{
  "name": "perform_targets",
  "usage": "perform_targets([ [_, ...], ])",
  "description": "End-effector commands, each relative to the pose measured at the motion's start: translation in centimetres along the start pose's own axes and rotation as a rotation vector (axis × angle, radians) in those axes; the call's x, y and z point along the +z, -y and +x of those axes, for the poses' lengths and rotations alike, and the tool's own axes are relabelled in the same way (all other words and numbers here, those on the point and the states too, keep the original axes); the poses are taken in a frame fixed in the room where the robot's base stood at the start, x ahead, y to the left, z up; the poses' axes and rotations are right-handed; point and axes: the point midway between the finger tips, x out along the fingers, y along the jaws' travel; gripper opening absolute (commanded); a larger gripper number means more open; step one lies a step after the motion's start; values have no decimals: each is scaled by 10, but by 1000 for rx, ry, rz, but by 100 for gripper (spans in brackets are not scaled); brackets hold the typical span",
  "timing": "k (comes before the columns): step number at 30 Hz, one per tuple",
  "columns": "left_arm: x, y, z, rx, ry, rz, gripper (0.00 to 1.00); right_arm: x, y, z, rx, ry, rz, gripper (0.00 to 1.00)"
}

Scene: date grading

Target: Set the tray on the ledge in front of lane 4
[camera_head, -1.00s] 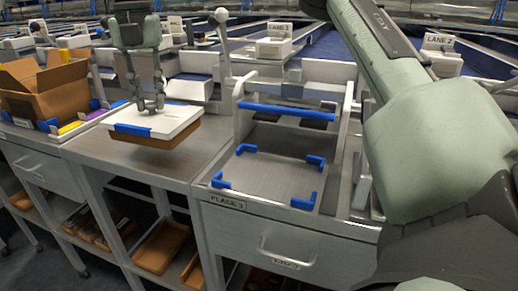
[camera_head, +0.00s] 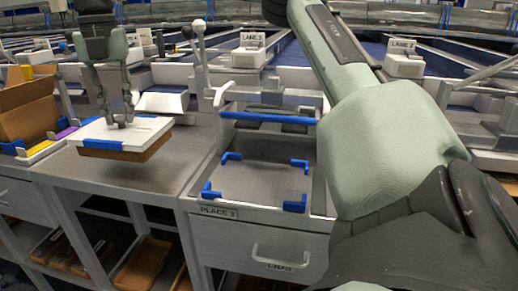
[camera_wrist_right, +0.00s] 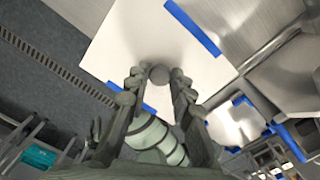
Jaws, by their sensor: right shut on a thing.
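The tray (camera_head: 118,153) is a shallow brown box with a white lid (camera_head: 95,130) and blue clips. It appears raised above the grey counter at the left. My right gripper (camera_head: 121,122) comes down from above and is shut on the round knob of the lid. In the right wrist view, the fingertips (camera_wrist_right: 159,76) close on both sides of this grey knob, over the white lid (camera_wrist_right: 130,45). The ledge labelled PLACE 3 (camera_head: 262,185), with blue corner guides, is empty to the right of the tray. My left gripper is not in view.
An open cardboard box (camera_head: 28,108) stands at the far left. A lever with a white ball (camera_head: 198,26) and a blue bar (camera_head: 268,118) rise behind the ledge. Lane signs (camera_head: 252,40) stand farther back. Brown trays (camera_head: 143,265) lie on a lower shelf.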

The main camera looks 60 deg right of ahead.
Motion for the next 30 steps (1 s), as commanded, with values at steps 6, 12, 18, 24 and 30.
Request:
perform_targets([
  [6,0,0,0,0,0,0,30,0,0,0,0,0,0,0],
  [12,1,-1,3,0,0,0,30,0,0,5,0,0,0,0],
  [18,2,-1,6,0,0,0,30,0,0,9,0,0,0,0],
  [24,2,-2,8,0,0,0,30,0,0,12,0,1,0,0],
  [30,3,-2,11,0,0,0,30,0,0,16,1,1,0,0],
])
